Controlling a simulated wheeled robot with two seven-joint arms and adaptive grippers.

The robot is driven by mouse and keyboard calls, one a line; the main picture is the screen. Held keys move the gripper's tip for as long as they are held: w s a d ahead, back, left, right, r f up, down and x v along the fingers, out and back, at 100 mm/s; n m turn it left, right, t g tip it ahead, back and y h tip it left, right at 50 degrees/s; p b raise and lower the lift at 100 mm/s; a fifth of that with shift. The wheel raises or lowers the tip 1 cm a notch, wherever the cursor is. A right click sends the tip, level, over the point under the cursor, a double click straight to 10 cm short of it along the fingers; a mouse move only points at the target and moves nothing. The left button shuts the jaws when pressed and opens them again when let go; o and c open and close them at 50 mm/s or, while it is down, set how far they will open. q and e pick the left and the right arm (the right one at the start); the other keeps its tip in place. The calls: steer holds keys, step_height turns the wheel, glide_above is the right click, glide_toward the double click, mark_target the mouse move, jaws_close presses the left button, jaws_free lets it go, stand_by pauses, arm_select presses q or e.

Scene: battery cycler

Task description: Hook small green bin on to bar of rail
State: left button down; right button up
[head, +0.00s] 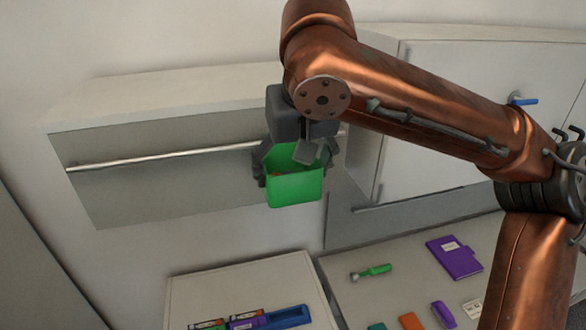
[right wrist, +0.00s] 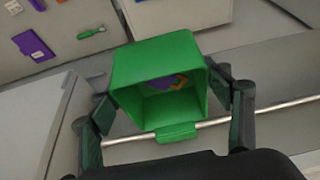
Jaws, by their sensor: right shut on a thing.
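The small green bin (head: 294,189) is held upright in my right gripper (head: 292,160), at the right part of the rail. In the right wrist view my right gripper (right wrist: 168,116) has a finger on each side of the bin (right wrist: 158,62), and some small colored items lie inside it. The bar of the rail (head: 160,162) is a thin metal rod along a grey panel. In the right wrist view the bar (right wrist: 283,106) passes close to the bin's hook lip (right wrist: 177,133); whether they touch I cannot tell. My left gripper is not in view.
Below is a table with a purple notebook (head: 454,257), a green-handled tool (head: 371,272) and several small items. A lower-left surface holds a blue tray (head: 287,317) and markers. White cabinets with a blue handle (head: 523,101) stand at right. The bar's left stretch is clear.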

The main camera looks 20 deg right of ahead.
steer(key=shift+w, duration=0.1)
steer(key=o, duration=1.1)
steer(key=shift+c, duration=0.2)
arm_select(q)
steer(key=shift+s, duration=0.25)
arm_select(e)
steer(key=o, duration=0.5)
steer(key=shift+c, duration=0.2)
